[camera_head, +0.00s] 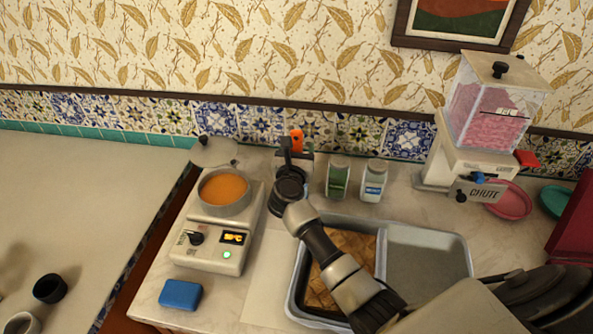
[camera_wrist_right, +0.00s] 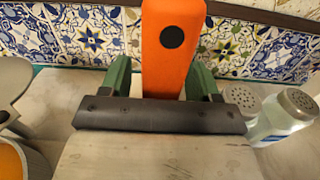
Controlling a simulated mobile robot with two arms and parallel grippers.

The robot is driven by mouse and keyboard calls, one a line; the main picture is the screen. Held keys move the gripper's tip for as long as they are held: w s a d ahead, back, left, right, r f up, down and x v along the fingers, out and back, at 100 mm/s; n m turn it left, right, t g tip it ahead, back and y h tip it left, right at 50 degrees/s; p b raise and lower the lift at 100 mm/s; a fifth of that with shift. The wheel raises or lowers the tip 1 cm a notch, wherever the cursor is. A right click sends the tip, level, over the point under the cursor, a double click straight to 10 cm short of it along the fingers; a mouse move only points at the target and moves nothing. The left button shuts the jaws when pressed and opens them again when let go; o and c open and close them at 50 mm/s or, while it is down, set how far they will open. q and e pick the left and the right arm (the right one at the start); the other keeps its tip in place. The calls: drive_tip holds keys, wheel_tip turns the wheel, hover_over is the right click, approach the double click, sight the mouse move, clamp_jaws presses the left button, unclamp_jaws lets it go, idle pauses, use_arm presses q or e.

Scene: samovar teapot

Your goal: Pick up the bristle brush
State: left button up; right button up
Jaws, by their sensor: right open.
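An orange handle with a black dot (camera_wrist_right: 172,60), which looks like the brush's, stands upright near the tiled wall. It also shows in the head view (camera_head: 297,140), partly behind my right gripper. I cannot see any bristles; its lower part is hidden. My right gripper (camera_head: 286,148) is open in front of the handle. In the right wrist view its green-sided fingers (camera_wrist_right: 158,78) show on either side of the handle, with no clear contact. I cannot tell how deep the handle sits between them. My left gripper is out of view.
A pan of orange liquid (camera_head: 224,190) sits on a heater (camera_head: 215,240) at left. Two jars, green (camera_head: 337,180) and white-blue (camera_head: 375,182), stand close right of the gripper. A divided tray (camera_head: 430,255) lies under my arm; a dispenser (camera_head: 480,130) stands at right.

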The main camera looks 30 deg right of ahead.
sight(297, 135)
drive_tip(key=shift+r, duration=0.1)
drive_tip(key=shift+c, duration=1.2)
drive_tip(key=c, duration=0.8)
drive_tip(key=shift+o, duration=0.2)
wheel_tip(297, 135, up, 10)
